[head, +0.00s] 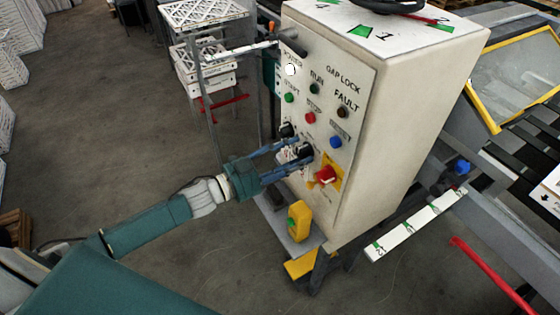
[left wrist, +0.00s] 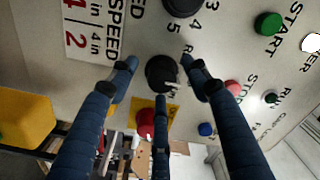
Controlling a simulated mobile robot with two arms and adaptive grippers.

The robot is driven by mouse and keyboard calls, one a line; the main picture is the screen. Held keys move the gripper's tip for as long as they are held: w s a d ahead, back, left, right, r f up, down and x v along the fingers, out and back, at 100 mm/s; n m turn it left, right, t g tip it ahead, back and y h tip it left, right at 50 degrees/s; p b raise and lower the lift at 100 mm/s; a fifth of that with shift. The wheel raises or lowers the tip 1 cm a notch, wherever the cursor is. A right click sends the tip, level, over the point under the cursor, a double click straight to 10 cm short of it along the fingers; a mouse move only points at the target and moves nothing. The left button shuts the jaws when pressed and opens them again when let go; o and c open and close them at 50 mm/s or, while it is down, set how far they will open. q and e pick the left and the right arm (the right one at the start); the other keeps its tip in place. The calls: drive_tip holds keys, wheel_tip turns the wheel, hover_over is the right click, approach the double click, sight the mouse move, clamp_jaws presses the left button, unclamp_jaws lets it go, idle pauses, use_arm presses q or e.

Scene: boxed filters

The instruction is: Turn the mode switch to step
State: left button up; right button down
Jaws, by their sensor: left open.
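The mode switch is a black knob (left wrist: 161,73) with a pale pointer on its face, on the control panel. In the head view the knob (head: 304,150) sits at the panel's lower middle. Its lettering is mostly hidden, so I cannot read which position it points to. My left gripper (head: 289,158) reaches the panel from the left. In the left wrist view the blue fingers of my left gripper (left wrist: 159,78) are spread open around the knob, one at each side and one below. I cannot tell whether any finger touches it. My right gripper is out of view.
The cream control box (head: 408,100) carries a larger numbered black knob (left wrist: 182,5), several coloured buttons and a red rotary switch (head: 325,175) on a yellow plate, close to my fingers. A yellow pendant (head: 299,221) stands below. Open floor (head: 110,120) lies left.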

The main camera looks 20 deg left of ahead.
use_arm(q)
drive_tip(key=v, duration=1.1)
drive_tip(key=shift+s+a, duration=0.15)
drive_tip(key=shift+a, duration=0.05)
drive_tip(key=shift+f, duration=0.15)
